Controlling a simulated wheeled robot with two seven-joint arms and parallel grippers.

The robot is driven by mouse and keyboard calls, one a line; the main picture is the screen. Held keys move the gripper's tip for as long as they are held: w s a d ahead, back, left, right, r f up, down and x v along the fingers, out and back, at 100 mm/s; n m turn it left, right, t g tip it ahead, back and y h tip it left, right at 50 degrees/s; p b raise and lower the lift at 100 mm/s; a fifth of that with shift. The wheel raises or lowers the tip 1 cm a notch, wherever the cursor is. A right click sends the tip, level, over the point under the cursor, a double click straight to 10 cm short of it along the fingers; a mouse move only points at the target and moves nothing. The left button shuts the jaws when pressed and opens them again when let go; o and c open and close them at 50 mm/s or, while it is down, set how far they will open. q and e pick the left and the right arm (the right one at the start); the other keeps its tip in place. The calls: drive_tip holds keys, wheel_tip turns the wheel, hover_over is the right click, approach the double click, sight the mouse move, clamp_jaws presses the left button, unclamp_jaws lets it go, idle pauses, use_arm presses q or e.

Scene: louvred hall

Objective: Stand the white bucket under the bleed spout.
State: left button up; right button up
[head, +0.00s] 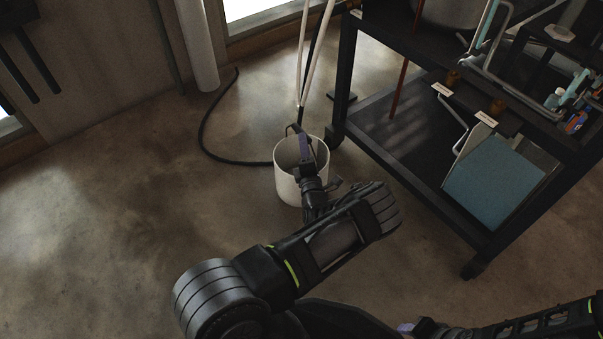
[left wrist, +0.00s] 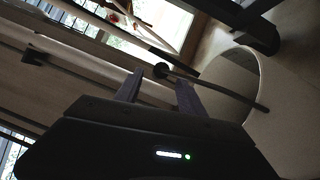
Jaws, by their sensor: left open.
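The white bucket (head: 286,187) stands upright on the floor, left of a dark trolley, in the head view. Its pale rim and wall also show at the right of the left wrist view (left wrist: 287,120). My left gripper (head: 298,140) is over the bucket's opening, with its fingers apart. In the left wrist view, the open fingers (left wrist: 157,92) have a thin dark bar, apparently the bucket's handle (left wrist: 225,91), near their tips; I cannot tell whether it lies between them. My right gripper (head: 411,328) is partly visible at the bottom edge. I cannot pick out the bleed spout.
The dark two-level trolley (head: 398,172) stands right of the bucket, with a blue panel (head: 492,181) on its lower shelf. A black hose (head: 204,135) curves across the floor behind the bucket. Thin white poles (head: 307,65) rise behind it. The floor at left is clear.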

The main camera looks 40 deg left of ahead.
use_arm(q)
drive_tip(key=b+x, duration=0.2)
drive_tip(key=x, duration=0.2)
drive_tip(key=shift+w+a, duration=0.15)
drive_tip(key=shift+a, duration=0.05)
drive_tip(key=shift+w+a+r, duration=0.1)
drive_tip(key=shift+w, duration=0.05)
drive_tip(key=shift+c, duration=0.2)
clamp_jaws()
idle(0.3)
idle(1.0)
